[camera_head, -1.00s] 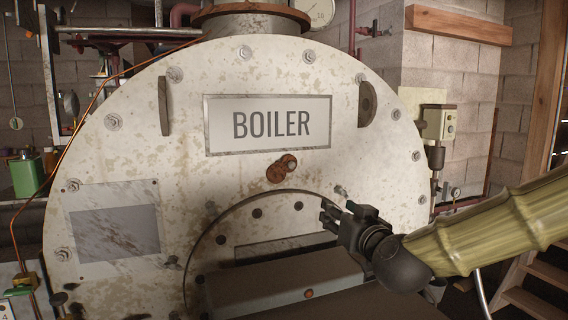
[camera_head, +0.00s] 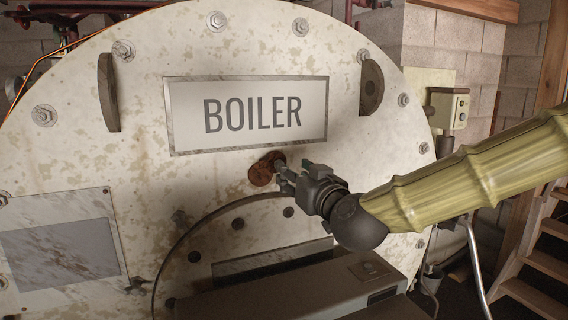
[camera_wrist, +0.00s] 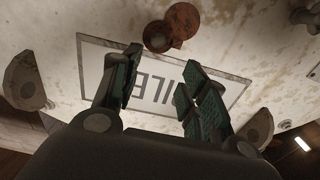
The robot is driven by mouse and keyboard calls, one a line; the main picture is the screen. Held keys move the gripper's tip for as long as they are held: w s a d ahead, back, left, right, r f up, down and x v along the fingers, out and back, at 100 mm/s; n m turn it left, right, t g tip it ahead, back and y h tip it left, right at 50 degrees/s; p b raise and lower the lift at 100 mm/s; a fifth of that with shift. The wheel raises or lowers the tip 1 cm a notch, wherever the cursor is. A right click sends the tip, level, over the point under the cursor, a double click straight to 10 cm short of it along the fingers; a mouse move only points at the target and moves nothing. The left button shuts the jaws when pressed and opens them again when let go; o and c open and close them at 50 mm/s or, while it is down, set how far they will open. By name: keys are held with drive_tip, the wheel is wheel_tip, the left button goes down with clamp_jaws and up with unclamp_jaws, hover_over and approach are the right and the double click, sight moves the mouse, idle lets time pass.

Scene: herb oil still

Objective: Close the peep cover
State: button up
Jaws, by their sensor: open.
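The peep cover (camera_head: 263,169) is a small rusty round piece on the pale boiler front, just below the BOILER sign. In the wrist view two overlapping rusty discs show, one (camera_wrist: 183,19) and another (camera_wrist: 157,37) beside it. I cannot tell which disc is the cover and which lies behind it. My gripper (camera_head: 287,174) is open at the right side of the rusty piece and hides part of it. I cannot tell whether it touches. In the wrist view the parted fingers (camera_wrist: 158,75) have nothing between them, and the discs lie beyond their tips.
The BOILER sign (camera_head: 247,112) is close above my gripper. A half-round bracket (camera_head: 371,87) juts out at its right and another (camera_head: 108,92) at its left. A grey box-like ledge (camera_head: 290,284) sticks out below. A switch box (camera_head: 449,109) hangs on the right wall.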

drive_tip(key=f+p+x, duration=0.1)
drive_tip(key=p+x, duration=0.1)
drive_tip(key=x, duration=0.8)
drive_tip(key=shift+d+f, duration=0.3)
drive_tip(key=shift+d, duration=0.05)
drive_tip(key=shift+w+a+f, duration=0.1)
drive_tip(key=shift+w+f, duration=0.05)
drive_tip(key=shift+w, duration=0.15)
drive_tip(key=c, duration=0.4)
clamp_jaws()
